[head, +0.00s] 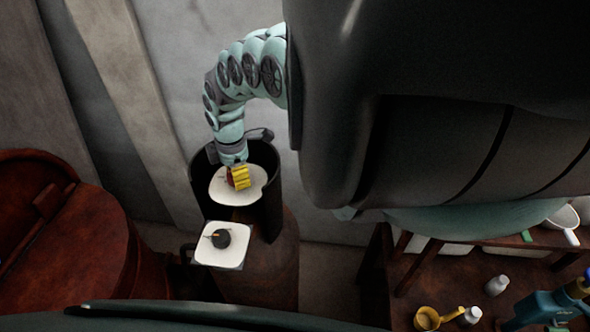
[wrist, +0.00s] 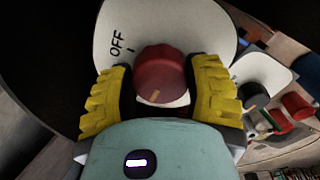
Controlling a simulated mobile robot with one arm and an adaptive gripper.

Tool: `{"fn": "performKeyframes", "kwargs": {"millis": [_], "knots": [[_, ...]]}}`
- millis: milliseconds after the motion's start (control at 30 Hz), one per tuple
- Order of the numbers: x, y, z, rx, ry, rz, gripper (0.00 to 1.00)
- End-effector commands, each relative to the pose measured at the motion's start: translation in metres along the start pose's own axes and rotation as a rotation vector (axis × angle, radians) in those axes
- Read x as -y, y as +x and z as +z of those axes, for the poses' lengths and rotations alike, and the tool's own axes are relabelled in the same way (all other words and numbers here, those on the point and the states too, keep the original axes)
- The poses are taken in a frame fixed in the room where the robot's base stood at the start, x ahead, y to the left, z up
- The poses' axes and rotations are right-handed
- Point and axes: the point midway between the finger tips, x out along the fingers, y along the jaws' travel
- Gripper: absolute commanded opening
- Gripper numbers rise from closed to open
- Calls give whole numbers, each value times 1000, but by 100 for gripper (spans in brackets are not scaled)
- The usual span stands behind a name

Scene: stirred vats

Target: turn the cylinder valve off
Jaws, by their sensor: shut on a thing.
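The cylinder valve is a round red knob (wrist: 160,72) on a white plate (wrist: 206,28) marked OFF with a short black tick (wrist: 131,50). In the wrist view an orange line shows on the knob's near side, away from the tick. My gripper (wrist: 160,88) has its yellow ribbed fingers on either side of the knob and is shut on it. In the head view my gripper (head: 239,177) reaches down to the plate (head: 240,198) inside a dark collar, hiding most of the red knob (head: 230,178).
A second white plate (head: 209,256) with a black knob (head: 221,238) sits just in front, lower on the cylinder. A rusty red vat (head: 70,245) stands at left. A wooden table (head: 540,240) at right holds bottles and a yellow cup (head: 427,318). A wall is close behind.

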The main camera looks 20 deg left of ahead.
Motion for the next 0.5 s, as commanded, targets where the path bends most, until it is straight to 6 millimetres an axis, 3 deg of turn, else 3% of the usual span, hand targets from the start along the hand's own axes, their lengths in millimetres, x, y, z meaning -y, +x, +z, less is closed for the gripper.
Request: {"fn": "performKeyframes", "kwargs": {"millis": [267, 500], "knots": [[1, 1, 0, 2, 32, -2, 17], [1, 3, 1, 6, 163, -1, 16]]}}
